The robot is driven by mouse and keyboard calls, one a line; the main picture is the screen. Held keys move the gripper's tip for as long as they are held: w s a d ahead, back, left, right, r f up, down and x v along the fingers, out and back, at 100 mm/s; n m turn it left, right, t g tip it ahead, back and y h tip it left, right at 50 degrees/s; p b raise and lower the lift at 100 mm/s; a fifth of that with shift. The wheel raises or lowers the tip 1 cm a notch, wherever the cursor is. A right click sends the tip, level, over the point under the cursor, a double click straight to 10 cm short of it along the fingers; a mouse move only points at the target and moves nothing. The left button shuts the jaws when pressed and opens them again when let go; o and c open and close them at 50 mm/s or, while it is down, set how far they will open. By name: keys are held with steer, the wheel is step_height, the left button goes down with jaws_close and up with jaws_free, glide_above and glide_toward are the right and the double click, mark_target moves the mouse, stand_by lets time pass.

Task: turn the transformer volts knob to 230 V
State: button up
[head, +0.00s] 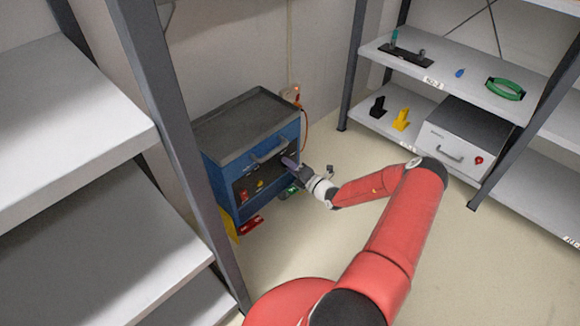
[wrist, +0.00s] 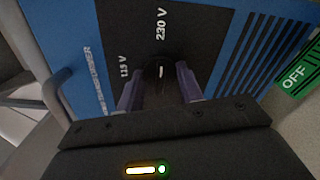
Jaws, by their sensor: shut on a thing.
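The transformer (wrist: 105,20) has a blue face with a dark panel in the wrist view. Its black volts knob (wrist: 160,72) stands between my fingertips, with a short white mark on it. The mark points up in the picture, toward the "230 V" label (wrist: 161,24). The "115 V" label (wrist: 124,66) is to the knob's left. My gripper (wrist: 158,84) is shut on the knob with its two purple fingers, one on each side. In the head view my gripper (head: 290,162) is at the right of the blue cart front, and the knob is hidden there.
The blue cart (head: 287,134) has a grey tray top (head: 245,115) and an open lower bay with small items. A green OFF tag (wrist: 297,75) is right of the panel. Metal shelves (head: 90,90) stand left, others (head: 450,70) right. The floor between is mostly clear.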

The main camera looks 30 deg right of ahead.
stand_by(0.4)
steer(key=o, duration=1)
steer(key=v, duration=0.8)
